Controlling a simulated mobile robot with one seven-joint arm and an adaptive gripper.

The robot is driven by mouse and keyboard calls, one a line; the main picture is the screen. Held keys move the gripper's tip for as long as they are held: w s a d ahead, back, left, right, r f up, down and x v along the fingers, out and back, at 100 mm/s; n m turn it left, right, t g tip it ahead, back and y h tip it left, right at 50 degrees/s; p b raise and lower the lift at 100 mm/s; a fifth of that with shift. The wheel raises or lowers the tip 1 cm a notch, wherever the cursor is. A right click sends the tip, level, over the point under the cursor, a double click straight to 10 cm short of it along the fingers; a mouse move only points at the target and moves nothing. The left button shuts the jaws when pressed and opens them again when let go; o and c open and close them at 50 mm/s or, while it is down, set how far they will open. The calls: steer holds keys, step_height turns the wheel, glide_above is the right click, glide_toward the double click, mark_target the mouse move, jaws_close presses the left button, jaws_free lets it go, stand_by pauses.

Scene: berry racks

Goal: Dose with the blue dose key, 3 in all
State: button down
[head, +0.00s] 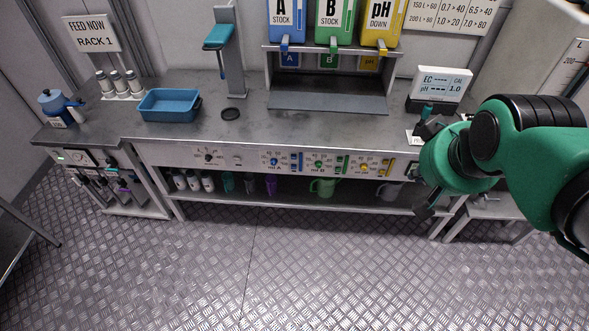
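The blue dose key is probably the upright blue bar (297,162) on the bench's front panel, beside a blue round knob (274,162). Its small markings are too small to read. The blue "A STOCK" container (286,20) stands on the shelf above, with a blue tap under it. My gripper (427,207) is at the right, in front of the bench and well right of the blue controls. My green wrist hides most of it. Only dark parts show, so I cannot tell its opening or whether it holds anything.
Green (341,165) and yellow (386,167) bars sit right of the blue one on the panel. A blue tray (169,105) and an EC/pH meter (441,84) stand on the bench. Bottles and jugs fill the lower shelf. The floor in front is clear.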

steer(key=w+a+f+n+t+b, duration=0.1)
steer(key=w+f+n, duration=0.15)
steer(key=w, duration=0.75)
steer(key=w+a+f+n+t+b, duration=0.15)
steer(key=w+f, duration=0.25)
steer(key=w, duration=0.7)
steer(key=w+a+f+n+y+b, duration=0.1)
steer(key=w+a+f+n, duration=0.25)
steer(key=w+f, duration=0.4)
steer(key=w+a+f+n+y, duration=0.1)
steer(key=w+a+f+n, duration=0.25)
steer(key=w+f, duration=0.4)
steer(key=w+a+f+n+t+y+b, duration=0.1)
steer(key=w+a+f, duration=0.1)
steer(key=a+f, duration=0.15)
steer(key=w+a+f+n, duration=0.1)
steer(key=w+a+f, duration=0.15)
steer(key=f, duration=0.25)
steer(key=s+a+f+n+y+b, duration=0.1)
steer(key=a+f, duration=0.5)
steer(key=f, duration=0.8)
steer(key=s+a+f+n+y+b, duration=0.1)
steer(key=a+f+n+y, duration=0.3)
steer(key=f, duration=1.1)
steer(key=s+a+n, duration=0.1)
steer(key=a+n, duration=0.1)
steer(key=a, duration=0.1)
steer(key=shift+f+n+y, duration=0.15)
steer(key=shift+n+y, duration=0.15)
steer(key=shift+w, duration=0.2)
